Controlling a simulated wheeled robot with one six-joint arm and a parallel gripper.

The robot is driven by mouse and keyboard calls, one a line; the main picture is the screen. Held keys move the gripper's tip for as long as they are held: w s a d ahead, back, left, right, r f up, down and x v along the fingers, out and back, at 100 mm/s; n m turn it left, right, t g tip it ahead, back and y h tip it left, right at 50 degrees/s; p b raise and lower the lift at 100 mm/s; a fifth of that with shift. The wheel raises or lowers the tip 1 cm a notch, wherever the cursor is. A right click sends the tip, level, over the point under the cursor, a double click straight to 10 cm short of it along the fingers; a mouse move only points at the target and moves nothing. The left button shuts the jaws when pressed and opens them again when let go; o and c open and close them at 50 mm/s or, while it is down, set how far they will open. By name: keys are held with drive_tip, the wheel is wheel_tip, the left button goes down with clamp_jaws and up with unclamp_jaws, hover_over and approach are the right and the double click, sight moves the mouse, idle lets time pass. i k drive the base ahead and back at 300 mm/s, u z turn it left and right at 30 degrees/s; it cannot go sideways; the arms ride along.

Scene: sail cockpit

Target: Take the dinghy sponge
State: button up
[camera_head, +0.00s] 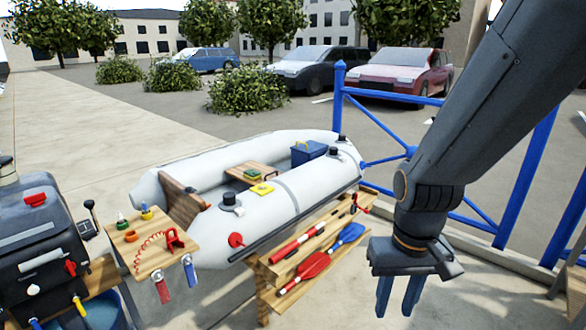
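A grey inflatable dinghy (290,211) lies in the middle. On its wooden seat (238,176) sits a small green block with some yellow (254,173). A flat yellow piece (262,189) with a small dark mark lies on the near tube. I cannot tell for certain which of these two is the dinghy sponge. My gripper (398,296) is at the right, in front of the dinghy and well apart from both pieces. It points down, its two blue fingers are spread, and nothing shows between them.
A wooden rack (262,275) with red and blue paddles stands in front of the dinghy. A small wooden table (128,248) with fittings and a dark outboard motor (45,260) are at the left. A blue box (308,152) is in the dinghy. A blue railing (470,217) runs behind my arm.

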sight(254, 175)
drive_tip(key=z, duration=0.6)
drive_tip(key=i, duration=2.35)
drive_tip(key=u, duration=1.35)
drive_tip(key=i, duration=0.9)
drive_tip(key=u, duration=0.8)
